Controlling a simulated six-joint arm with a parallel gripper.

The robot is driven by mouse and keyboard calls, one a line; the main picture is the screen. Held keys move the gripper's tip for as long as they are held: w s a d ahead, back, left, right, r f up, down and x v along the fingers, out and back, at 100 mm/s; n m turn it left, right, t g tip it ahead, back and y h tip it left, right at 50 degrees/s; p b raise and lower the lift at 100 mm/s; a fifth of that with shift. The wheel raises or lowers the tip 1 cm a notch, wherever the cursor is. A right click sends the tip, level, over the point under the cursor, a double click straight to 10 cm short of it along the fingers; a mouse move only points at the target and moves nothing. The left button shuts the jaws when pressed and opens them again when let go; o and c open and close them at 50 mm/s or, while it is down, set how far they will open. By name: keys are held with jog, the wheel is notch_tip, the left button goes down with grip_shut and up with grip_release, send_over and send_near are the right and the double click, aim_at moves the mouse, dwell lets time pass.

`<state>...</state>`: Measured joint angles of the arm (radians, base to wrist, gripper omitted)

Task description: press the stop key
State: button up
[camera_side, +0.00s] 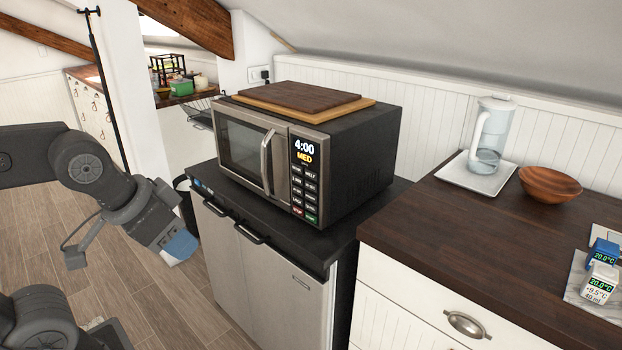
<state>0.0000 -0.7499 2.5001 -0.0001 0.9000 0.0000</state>
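The microwave (350,165) stands on a black-topped cabinet, its door shut. Its display (304,151) reads 4:00 and MED. Below the display is a keypad with several pale keys and a bottom row holding a red key (297,210) and a green key (311,218). The lettering on these two is too small to read for certain; the red one looks like the stop key. My gripper (180,246), with a blue end, is left of the microwave and lower than the keypad, apart from it. I cannot tell whether its fingers are open or shut.
Wooden boards (305,97) lie on top of the microwave. The door handle (267,162) sticks out just left of the keypad. A dark wood counter (470,225) at right bears a jug (490,135), a wooden bowl (549,184) and small display devices (600,278). The space before the keypad looks clear.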

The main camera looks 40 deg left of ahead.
grip_shut()
dwell(1.4)
